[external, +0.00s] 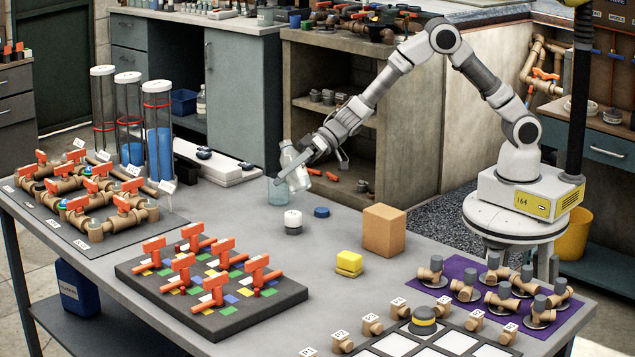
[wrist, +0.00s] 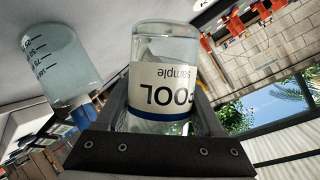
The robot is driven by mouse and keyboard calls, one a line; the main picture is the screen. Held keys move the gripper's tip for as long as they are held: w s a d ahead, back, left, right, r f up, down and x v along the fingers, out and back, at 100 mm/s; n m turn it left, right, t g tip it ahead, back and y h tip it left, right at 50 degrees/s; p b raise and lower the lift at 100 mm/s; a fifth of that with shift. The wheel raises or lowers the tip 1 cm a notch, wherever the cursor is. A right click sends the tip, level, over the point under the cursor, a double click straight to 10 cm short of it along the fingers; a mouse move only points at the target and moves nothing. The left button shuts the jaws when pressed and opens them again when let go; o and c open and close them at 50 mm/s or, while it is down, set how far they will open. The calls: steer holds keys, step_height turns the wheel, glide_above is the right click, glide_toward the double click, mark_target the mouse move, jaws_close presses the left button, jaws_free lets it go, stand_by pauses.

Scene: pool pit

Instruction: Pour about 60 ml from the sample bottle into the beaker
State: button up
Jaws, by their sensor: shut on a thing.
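The sample bottle (external: 299,181) is clear, with a white label and a blue band; it is tilted slightly in the external view. My gripper (external: 292,167) is shut around its side and holds it above the table, close beside the beaker. In the wrist view the bottle (wrist: 163,75) is between my fingers, its label upside down. The beaker (external: 277,193) is clear with a bluish tint and stands on the table just left of the bottle. Its dark graduations show in the wrist view (wrist: 62,68). I cannot tell the liquid level in either one.
A blue cap (external: 321,212) and a white jar with a dark band (external: 293,222) are in front of the beaker. A brown block (external: 384,230) and yellow sponge (external: 349,262) lie nearer. Tall cylinders (external: 158,140) and an orange-handled valve board (external: 215,290) stand left.

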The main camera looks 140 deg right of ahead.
mark_target(290, 187)
steer(key=f, duration=0.1)
steer(key=f+m+y+b, duration=0.1)
steer(key=f+b, duration=0.1)
steer(key=shift+a+m+t, duration=0.25)
steer(key=shift+m+t, duration=0.05)
steer(key=shift+a+f+y, duration=0.15)
steer(key=shift+f+y, duration=0.05)
steer(key=shift+y, duration=0.1)
steer(key=shift+w+a+r+m+y, duration=0.15)
steer(key=shift+a+r+m+y, duration=0.2)
steer(key=shift+m, duration=0.35)
steer(key=shift+a+f+m+t+y+b, duration=0.15)
steer(key=shift+f+m+t+y+b, duration=0.1)
steer(key=shift+m+t+y+b, duration=0.35)
steer(key=shift+r+p, duration=0.5)
steer(key=shift+p, duration=0.3)
steer(key=shift+m+p, duration=0.3)
steer(key=shift+p, duration=0.3)
steer(key=shift+d+r+m+y+p, duration=0.25)
steer(key=shift+d+m+y+p, duration=0.1)
steer(key=shift+p, duration=0.85)
steer(key=shift+a+r+m+p, duration=0.3)
steer(key=shift+m+p, duration=0.05)
steer(key=shift+p, duration=0.65)
steer(key=shift+r+m+t+y+p, duration=0.4)
steer(key=shift+r+m+y+p, duration=0.1)
steer(key=shift+p, duration=0.8)
